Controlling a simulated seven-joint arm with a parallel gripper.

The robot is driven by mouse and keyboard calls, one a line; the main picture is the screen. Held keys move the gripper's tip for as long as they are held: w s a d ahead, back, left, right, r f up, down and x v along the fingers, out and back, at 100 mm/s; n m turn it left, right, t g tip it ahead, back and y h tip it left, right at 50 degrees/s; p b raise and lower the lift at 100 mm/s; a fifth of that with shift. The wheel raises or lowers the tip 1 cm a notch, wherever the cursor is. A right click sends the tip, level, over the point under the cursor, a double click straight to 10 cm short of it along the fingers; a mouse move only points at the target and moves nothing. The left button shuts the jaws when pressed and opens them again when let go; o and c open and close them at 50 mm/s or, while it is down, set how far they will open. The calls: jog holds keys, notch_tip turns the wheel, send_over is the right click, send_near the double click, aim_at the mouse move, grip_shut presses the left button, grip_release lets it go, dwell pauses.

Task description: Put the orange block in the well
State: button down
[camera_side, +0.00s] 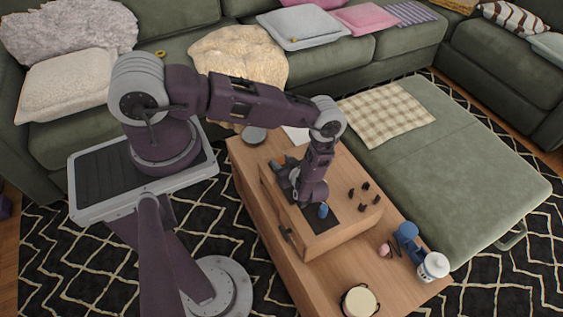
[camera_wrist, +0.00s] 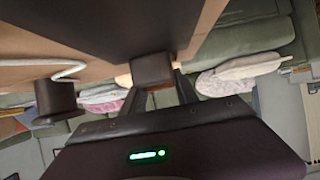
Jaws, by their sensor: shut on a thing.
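My gripper (camera_side: 297,197) hangs low over a wooden box on the coffee table in the side view; the arm hides its fingertips there. In the wrist view my gripper (camera_wrist: 153,82) is shut on a dark brown, shaded block (camera_wrist: 152,68). I cannot confirm that this block is orange, and no plainly orange block shows elsewhere. The wooden box (camera_side: 335,236) has a dark panel (camera_side: 346,213) on its top. A well cannot be made out clearly; my arm covers part of the top.
A small blue piece (camera_side: 323,211) stands on the box close to my gripper. Several dark pegs (camera_side: 365,187) stand to its right. A white jar (camera_side: 433,266), a blue object (camera_side: 408,232) and a round cream item (camera_side: 359,300) are at the table's near end.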

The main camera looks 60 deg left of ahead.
jog(key=shift+f, duration=0.55)
jog(key=c, duration=0.9)
grip_release()
jog(key=shift+c, duration=0.2)
